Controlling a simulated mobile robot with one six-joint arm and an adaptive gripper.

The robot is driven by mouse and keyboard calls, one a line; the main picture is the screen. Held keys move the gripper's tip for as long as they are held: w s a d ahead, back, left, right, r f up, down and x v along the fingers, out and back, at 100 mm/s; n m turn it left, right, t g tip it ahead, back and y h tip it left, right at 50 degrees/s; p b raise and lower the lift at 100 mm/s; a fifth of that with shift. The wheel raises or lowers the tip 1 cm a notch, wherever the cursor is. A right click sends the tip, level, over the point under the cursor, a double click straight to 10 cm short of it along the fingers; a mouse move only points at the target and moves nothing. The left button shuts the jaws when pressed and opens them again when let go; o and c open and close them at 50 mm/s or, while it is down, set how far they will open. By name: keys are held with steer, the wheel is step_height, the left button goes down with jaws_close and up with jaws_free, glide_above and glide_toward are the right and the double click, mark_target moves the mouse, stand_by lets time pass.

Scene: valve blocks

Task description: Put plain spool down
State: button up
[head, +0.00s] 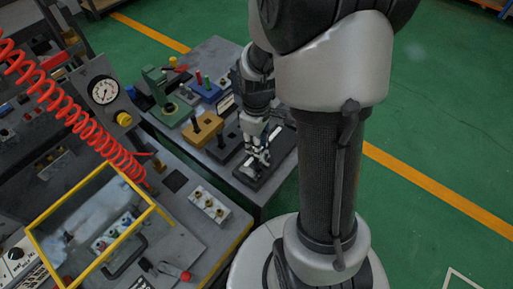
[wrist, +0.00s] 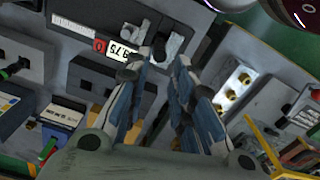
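My gripper (head: 259,155) is low over a dark block (head: 243,175) at the front right of the grey bench. In the wrist view my gripper (wrist: 157,66) has its two fingers apart, with dark block surface visible between them. A pale grey metal piece (wrist: 174,44), perhaps the plain spool, is at the dark block just beyond the fingertips. I cannot tell whether it touches them. A second grey piece (wrist: 128,33) lies to its left. In the head view a silvery piece (head: 276,135) shows just right of the gripper, partly hidden by it.
A yellow block (head: 202,130) with a dark post and a green press (head: 160,95) stand left of my gripper. A pale block with brass fittings (head: 209,204) lies at the front. A yellow-framed clear cover (head: 95,225) and a red coiled hose (head: 75,110) are at left.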

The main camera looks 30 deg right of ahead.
steer(key=shift+r, duration=0.45)
steer(key=s+a+r+m+t, duration=0.2)
steer(key=s+a+r, duration=0.3)
steer(key=r, duration=0.4)
steer(key=s+a+r+m+t, duration=0.2)
steer(key=s+a+r+m, duration=0.2)
steer(key=s+r, duration=0.4)
step_height(320, 180, up, 2)
steer(key=shift+s+a+r+t, duration=0.2)
steer(key=shift+s+a+t, duration=0.1)
steer(key=shift+a, duration=0.55)
